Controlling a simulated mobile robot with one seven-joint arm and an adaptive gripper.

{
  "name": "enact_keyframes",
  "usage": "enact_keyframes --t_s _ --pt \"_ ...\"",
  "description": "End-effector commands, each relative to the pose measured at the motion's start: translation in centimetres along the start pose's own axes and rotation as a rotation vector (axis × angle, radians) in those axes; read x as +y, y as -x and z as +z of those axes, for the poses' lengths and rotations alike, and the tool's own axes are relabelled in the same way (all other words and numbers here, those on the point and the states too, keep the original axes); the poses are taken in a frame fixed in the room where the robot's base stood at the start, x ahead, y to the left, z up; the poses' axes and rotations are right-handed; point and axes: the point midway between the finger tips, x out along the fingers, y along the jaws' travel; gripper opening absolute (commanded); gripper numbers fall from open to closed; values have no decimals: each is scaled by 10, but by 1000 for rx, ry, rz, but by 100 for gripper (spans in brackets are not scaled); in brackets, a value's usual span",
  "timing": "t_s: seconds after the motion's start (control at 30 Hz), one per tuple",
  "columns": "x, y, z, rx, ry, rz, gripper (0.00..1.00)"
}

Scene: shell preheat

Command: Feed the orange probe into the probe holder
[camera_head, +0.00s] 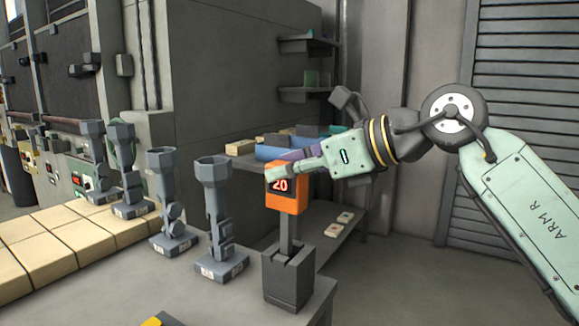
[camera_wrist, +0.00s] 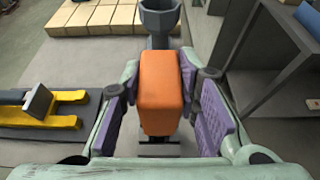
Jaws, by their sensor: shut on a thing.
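The orange probe (camera_head: 287,201) is a box-shaped head with a display reading 20 and a grey stem below. It stands upright over the probe holder (camera_head: 287,285), a dark grey block at the table's front right. The stem's lower end meets the holder's top opening; how deep it sits is hidden. My gripper (camera_head: 288,174) comes in from the right and is shut on the probe's orange head. In the wrist view, the probe (camera_wrist: 161,92) is between my two purple-padded fingers. The holder is mostly hidden beneath it there.
Several grey funnel-topped stands, the nearest one (camera_head: 213,200) just left of the probe, line the table's left side. Pale tiles (camera_head: 62,235) lie farther left. A shelf unit (camera_head: 330,235) stands behind the holder. A yellow-and-black tool (camera_wrist: 45,108) lies left in the wrist view.

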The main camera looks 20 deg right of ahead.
Motion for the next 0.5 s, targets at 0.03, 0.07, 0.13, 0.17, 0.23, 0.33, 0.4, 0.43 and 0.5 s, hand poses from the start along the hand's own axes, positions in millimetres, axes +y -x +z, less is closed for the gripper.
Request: enact_keyframes --t_s 0.03,0.07,0.13,0.17,0.23,0.33,0.4,0.43,0.5 --pt "0 -4 -6 1 0 2 0" --pt "1 -4 -8 1 0 2 0" --pt "1 -6 -12 2 1 3 0" --pt "1 -7 -13 2 1 3 0" --pt "1 -9 -17 2 1 3 0" --pt "1 -11 -22 1 1 3 0" --pt "1 -13 -26 1 1 3 0" --pt "1 -13 -28 1 1 4 0" --pt "1 -15 -32 0 0 4 0"
